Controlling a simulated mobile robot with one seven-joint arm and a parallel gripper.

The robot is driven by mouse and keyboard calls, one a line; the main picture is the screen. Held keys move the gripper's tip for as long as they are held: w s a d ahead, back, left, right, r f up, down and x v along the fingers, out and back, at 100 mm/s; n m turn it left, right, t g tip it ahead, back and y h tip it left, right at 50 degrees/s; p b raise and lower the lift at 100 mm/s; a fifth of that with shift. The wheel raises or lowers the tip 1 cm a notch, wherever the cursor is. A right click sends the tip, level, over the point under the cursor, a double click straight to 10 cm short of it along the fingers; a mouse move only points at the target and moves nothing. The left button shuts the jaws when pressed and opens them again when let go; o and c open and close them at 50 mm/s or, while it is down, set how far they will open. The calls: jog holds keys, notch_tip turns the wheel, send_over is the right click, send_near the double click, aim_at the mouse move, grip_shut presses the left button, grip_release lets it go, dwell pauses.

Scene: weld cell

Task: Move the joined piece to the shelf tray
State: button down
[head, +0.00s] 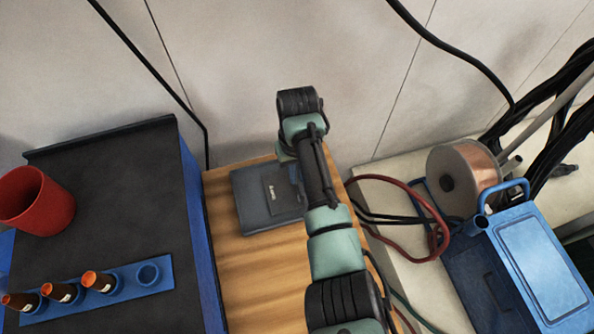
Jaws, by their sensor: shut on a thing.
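My arm reaches up from the bottom of the head view and bends over at its top end above a wooden surface (255,285). My gripper is hidden behind my own arm, so its fingers and anything in them do not show. A dark grey, flat, tray-like thing (248,207) lies on the wooden surface, partly covered by my arm. A smaller dark plate with a pale mark (283,198) shows on it. I cannot tell whether this is the shelf tray. I cannot make out the joined piece.
On the left, a dark-topped blue bench (110,200) carries a red cup (38,203) and a blue rack (122,282) with three orange-topped bottles and one empty hole. On the right are a blue machine (530,265), a copper wire spool (470,170) and loose cables (420,190).

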jog(key=shift+w, duration=0.1)
jog(key=c, duration=1)
grip_release()
jog(key=shift+o, duration=0.6)
notch_tip(320, 180, up, 9)
jog(key=p, duration=0.9)
